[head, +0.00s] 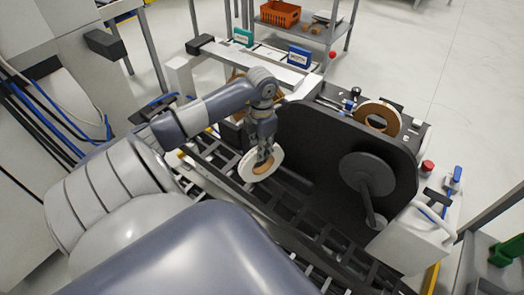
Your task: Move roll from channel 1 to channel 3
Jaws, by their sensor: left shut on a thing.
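My left gripper (265,153) is shut on a roll (249,168), a white-sided disc with a brown core. The roll hangs tilted above the dark slatted part of the machine, left of the black upright plate (302,150). A second roll, brown with a pale side (379,115), sits behind the plate at the right. Another brown roll is partly hidden behind my left arm. I cannot read any channel numbers. My right gripper is not in view.
A black round disc (367,174) with a rod stands at the front of the plate. A red button (428,167) and blue-handled parts are at the right. A shelf with an orange crate (280,13) stands at the back. Open floor lies at the upper right.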

